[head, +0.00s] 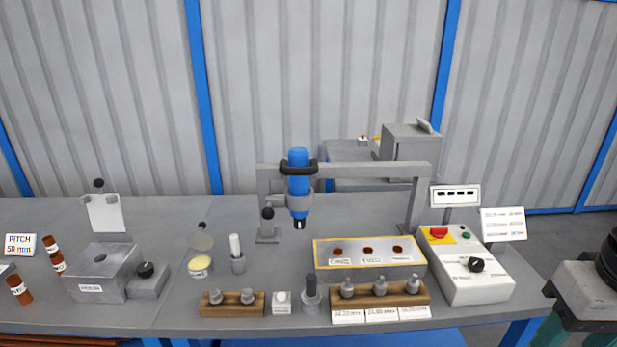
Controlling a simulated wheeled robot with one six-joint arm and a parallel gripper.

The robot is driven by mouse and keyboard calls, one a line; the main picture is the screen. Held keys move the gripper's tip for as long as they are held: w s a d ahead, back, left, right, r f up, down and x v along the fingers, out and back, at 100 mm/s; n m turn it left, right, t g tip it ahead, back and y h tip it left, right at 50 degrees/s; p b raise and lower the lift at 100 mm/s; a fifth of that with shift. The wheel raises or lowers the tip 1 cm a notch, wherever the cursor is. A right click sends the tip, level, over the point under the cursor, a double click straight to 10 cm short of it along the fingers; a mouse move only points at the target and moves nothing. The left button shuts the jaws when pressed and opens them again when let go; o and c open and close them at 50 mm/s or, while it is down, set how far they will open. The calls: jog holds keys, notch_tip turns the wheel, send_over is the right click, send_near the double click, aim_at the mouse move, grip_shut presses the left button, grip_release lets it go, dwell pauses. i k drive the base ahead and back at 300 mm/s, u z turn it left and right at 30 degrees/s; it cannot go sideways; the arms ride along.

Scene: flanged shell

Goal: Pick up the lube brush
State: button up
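What looks like the lube brush (235,245) stands upright with its pale handle up, in a small grey cup (238,264) on the bench. Its lower end is hidden inside the cup, so I cannot see bristles. A round tin with a yellowish top (200,267) sits just left of the cup. My gripper is not in view.
A grey frame (348,170) carries a blue tool (298,175) right of the cup. A small black-knobbed post (267,225) stands close by. Wooden racks (233,309) line the front edge. A grey block (103,271) is left; a control box (465,270) is right.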

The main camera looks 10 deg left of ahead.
aim_at(234, 240)
jog(key=u, duration=1.25)
